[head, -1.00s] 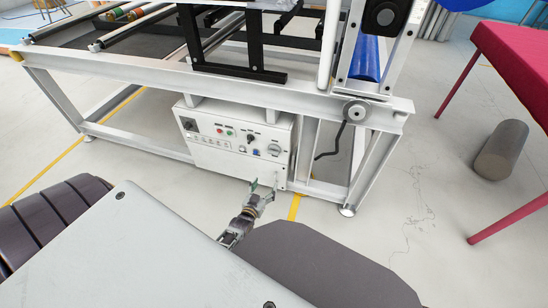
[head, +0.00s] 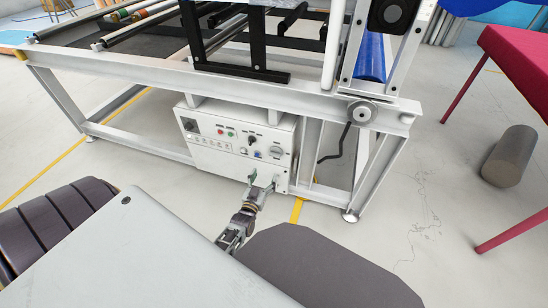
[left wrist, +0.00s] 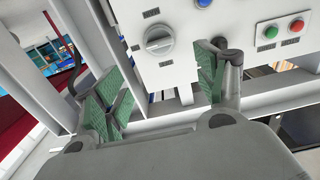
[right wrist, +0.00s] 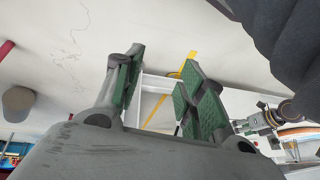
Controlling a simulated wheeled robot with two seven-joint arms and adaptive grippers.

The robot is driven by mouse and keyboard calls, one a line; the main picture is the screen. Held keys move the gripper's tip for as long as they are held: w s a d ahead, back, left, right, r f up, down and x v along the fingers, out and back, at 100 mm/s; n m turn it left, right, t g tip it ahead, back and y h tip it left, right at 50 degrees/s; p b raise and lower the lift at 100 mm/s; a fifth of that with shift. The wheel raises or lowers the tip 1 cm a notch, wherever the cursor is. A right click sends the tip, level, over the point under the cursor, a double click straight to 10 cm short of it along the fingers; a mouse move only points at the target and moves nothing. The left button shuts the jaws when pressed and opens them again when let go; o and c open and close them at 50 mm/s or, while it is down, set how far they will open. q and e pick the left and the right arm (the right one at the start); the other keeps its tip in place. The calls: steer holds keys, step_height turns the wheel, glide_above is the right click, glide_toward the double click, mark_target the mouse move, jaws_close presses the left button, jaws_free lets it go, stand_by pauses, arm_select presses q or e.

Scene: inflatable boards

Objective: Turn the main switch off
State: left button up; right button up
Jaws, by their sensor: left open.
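The main switch appears as a round grey rotary knob (head: 276,152) at the right end of the front of a white control box (head: 215,160). In the left wrist view the knob (left wrist: 158,40) is near the top, on the white panel. My left gripper (head: 263,180) is open and empty, low in front of the box, below the knob. Its green-padded fingers stand apart in the left wrist view (left wrist: 160,82), with the knob above the gap and not touched. My right gripper (right wrist: 160,78) is open and empty over the floor. It does not show in the head view.
A green button (left wrist: 271,31), a red button (left wrist: 297,25) and a blue switch (left wrist: 204,2) share the panel. The box hangs under a white machine frame (head: 300,98). A red table (head: 518,60) and a grey cylinder (head: 508,156) stand right, with clear floor between.

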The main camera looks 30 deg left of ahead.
mark_target(274, 156)
arm_select(q)
steer(key=b+x, duration=0.2)
steer(key=x, duration=0.6)
steer(key=shift+b, duration=0.35)
steer(key=shift+b+x, duration=0.75)
steer(key=shift+x, duration=1.9)
arm_select(e)
step_height(274, 156, down, 10)
steer(key=a+m+t+y, duration=0.1)
steer(key=a+t, duration=0.1)
steer(key=shift+w, duration=0.4)
arm_select(q)
steer(key=shift+c, duration=0.4)
arm_select(e)
steer(key=shift+a, duration=0.1)
arm_select(q)
steer(key=c, duration=0.9)
steer(key=shift+c, duration=0.2)
arm_select(e)
steer(key=shift+r, duration=0.1)
